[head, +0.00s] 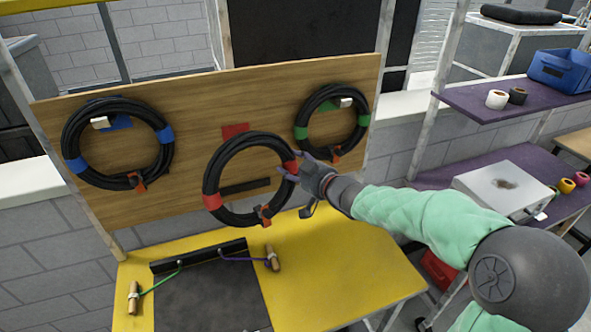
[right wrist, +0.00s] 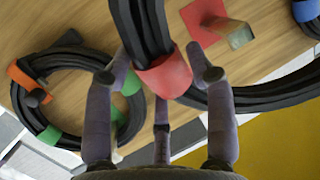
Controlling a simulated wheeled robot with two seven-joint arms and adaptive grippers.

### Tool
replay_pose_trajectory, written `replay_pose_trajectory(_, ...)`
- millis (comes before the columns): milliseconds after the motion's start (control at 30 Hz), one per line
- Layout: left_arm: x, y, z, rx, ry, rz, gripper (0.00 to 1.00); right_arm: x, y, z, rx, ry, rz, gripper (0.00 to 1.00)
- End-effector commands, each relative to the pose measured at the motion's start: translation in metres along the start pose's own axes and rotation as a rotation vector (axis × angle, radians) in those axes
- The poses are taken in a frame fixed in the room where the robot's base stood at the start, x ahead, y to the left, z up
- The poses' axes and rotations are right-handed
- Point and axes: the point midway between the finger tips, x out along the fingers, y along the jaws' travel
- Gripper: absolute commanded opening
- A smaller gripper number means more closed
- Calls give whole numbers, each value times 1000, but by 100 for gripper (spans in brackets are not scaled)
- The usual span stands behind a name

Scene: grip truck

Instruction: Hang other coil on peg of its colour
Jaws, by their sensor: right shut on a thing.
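A black coil with red tape bands (head: 211,187) hangs tilted in front of the wooden board, with an orange clip at its bottom. My right gripper (head: 295,172) is shut on its right side, at a red band (right wrist: 165,78). The red plate (head: 235,131) on the board shows just above the coil's top; its peg (right wrist: 237,36) shows bare in the right wrist view. The blue-banded coil (head: 73,140) hangs on the left peg by the blue plate. The green-banded coil (head: 299,120) hangs on the right peg. My left gripper is out of view.
A yellow bench (head: 340,275) with a dark mat (head: 210,300) stands below the board. Two wooden-handled cords lie on it. A purple shelf (head: 440,103) at right holds tape rolls and a blue bin (head: 562,70); a metal case (head: 505,185) sits lower.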

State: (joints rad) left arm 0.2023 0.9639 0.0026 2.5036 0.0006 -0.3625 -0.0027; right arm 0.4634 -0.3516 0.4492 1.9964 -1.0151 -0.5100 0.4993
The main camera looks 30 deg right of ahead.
Motion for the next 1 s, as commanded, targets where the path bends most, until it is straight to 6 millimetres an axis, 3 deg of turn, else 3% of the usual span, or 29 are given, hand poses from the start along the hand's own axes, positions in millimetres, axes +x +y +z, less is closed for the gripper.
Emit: replay_pose_trajectory(1000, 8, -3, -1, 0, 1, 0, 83, 41, 13, -10, 2, 11, 2, 0)
